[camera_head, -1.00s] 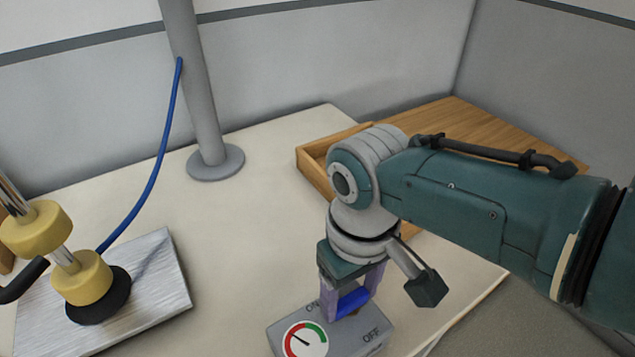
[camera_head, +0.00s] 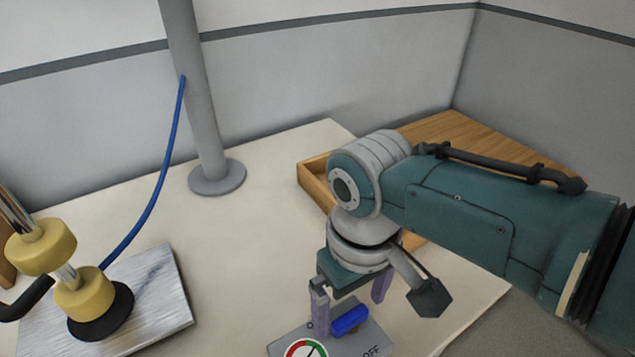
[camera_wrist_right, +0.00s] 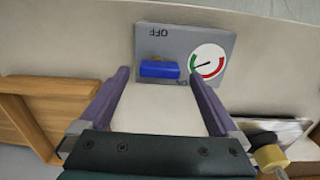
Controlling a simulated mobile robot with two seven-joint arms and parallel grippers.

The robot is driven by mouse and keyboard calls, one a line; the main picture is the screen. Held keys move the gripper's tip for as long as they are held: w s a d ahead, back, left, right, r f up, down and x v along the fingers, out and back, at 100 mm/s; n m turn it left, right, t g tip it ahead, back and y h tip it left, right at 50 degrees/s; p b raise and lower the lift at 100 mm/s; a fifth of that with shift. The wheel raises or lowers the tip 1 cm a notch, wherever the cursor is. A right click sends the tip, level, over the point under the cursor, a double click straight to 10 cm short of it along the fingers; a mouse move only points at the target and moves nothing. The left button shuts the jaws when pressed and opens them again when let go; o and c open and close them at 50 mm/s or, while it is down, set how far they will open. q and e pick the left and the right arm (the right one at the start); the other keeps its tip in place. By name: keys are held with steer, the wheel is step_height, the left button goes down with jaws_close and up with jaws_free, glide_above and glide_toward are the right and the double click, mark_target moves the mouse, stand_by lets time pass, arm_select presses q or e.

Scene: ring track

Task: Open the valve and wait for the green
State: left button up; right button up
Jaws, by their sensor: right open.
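The grey valve box (camera_head: 290,340) is at the bottom of the head view, partly cut off. Its blue handle (camera_head: 350,320) also shows in the right wrist view (camera_wrist_right: 160,69), lying crosswise between the OFF and ON marks. The round gauge (camera_wrist_right: 208,62) has a green part and a red part, and its needle points to the green side. In the head view the gauge (camera_head: 306,350) is cut by the lower edge. My right gripper (camera_head: 350,297) is open and empty above the box, its lilac fingers apart from the handle on either side. My left gripper is out of view.
A metal plate (camera_head: 165,300) at left carries a yellow and chrome stand (camera_head: 85,292) on a black pad. A blue hose (camera_head: 150,205) runs to a grey post (camera_head: 200,110). A wooden tray (camera_head: 313,183) stands behind my right arm. The table's middle is clear.

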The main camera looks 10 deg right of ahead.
mark_target(350, 319)
step_height(350, 319, up, 7)
steer(key=shift+p, duration=1.1)
steer(key=shift+r, duration=0.55)
steer(key=s+t+y, duration=0.1)
steer(key=s+y, duration=0.1)
steer(key=s, duration=0.6)
steer(key=s+d+r+m+t+h, duration=0.2)
steer(key=s+d+r, duration=0.4)
steer(key=s+d, duration=0.2)
step_height(350, 319, up, 33)
steer(key=p, duration=3.2)
steer(key=shift+s+d+f+t, duration=0.15)
steer(key=shift+s+d+t, duration=0.1)
steer(key=shift+t, duration=0.05)
